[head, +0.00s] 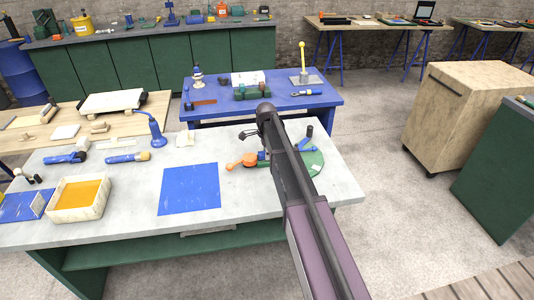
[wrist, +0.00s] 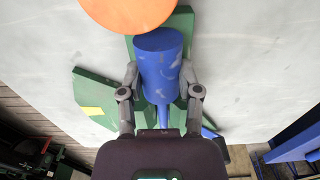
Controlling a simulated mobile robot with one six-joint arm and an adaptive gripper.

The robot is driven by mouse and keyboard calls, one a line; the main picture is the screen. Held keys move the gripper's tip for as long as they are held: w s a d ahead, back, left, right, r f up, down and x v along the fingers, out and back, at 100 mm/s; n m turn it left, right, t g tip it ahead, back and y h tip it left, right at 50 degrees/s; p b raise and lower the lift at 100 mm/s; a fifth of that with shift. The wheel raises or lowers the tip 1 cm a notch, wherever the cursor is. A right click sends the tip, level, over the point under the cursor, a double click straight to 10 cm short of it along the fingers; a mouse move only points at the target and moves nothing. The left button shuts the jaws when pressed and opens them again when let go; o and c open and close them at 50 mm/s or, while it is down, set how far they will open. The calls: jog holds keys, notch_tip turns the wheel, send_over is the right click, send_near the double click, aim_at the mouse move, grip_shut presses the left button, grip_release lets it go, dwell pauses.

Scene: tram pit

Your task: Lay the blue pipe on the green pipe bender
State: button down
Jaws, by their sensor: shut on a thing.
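In the wrist view my gripper (wrist: 160,74) is shut on a thick blue cylinder (wrist: 160,50), which I take for the blue pipe, with one finger at each side. Green parts (wrist: 180,22) of the pipe bender show behind and beside it. I cannot tell whether the pipe touches them. In the head view the green pipe bender (head: 314,164) is at the right end of the pale worktable, partly hidden by my arm. A bit of blue (head: 262,155) shows left of my arm; my fingers are mostly hidden there.
An orange round part (head: 248,159) sits close to the bender; it fills the top of the wrist view (wrist: 128,8). A blue mat (head: 189,189) lies left on the pale table (head: 120,218). A blue table (head: 320,98) with tools stands behind. The table's front middle is clear.

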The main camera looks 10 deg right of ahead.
jog(key=shift+f, duration=0.2)
jog(key=shift+c, duration=1)
grip_release()
jog(key=shift+r, duration=0.1)
jog(key=shift+r, duration=0.1)
